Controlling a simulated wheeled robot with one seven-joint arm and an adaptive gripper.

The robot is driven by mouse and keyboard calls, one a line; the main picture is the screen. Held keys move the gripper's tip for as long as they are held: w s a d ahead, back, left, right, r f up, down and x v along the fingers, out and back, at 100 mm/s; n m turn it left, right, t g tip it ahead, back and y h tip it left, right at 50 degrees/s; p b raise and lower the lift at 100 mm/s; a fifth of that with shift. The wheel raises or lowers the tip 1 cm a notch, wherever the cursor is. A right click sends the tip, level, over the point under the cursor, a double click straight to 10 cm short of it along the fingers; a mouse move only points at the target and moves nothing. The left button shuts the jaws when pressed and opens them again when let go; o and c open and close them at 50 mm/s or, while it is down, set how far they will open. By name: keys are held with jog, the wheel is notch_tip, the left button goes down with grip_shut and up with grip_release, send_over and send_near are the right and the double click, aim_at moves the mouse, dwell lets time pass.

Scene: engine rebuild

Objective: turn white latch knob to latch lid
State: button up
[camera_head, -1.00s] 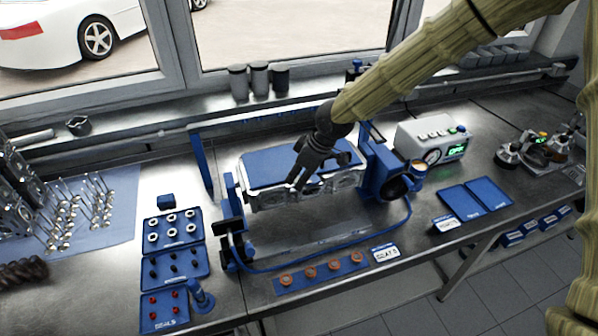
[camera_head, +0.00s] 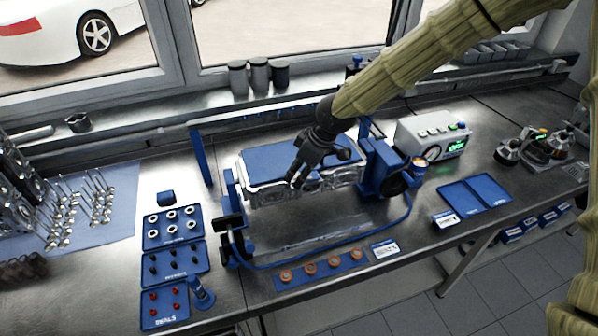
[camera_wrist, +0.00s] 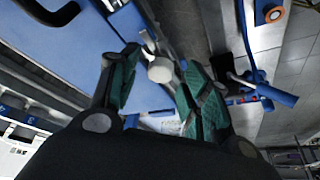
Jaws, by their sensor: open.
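The white latch knob (camera_wrist: 160,70) shows in the wrist view, ahead of my palm and between my two fingers, at the edge of the blue lid. My gripper (camera_wrist: 158,92) is open, with a green-padded finger on each side of the knob. I cannot tell whether either finger touches it. In the head view my gripper (camera_head: 296,178) reaches down over the front edge of the blue-topped lid (camera_head: 275,160). The lid lies flat on the fixture. The knob is hidden behind my gripper in the head view.
A blue end block (camera_head: 380,170) stands right of the lid. A blue strip with orange rings (camera_head: 310,267) lies in front. Blue trays of small parts (camera_head: 175,260) sit at left. A grey tester with a green display (camera_head: 435,137) stands at right.

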jog(key=v, duration=1.1)
jog(key=shift+r, duration=0.25)
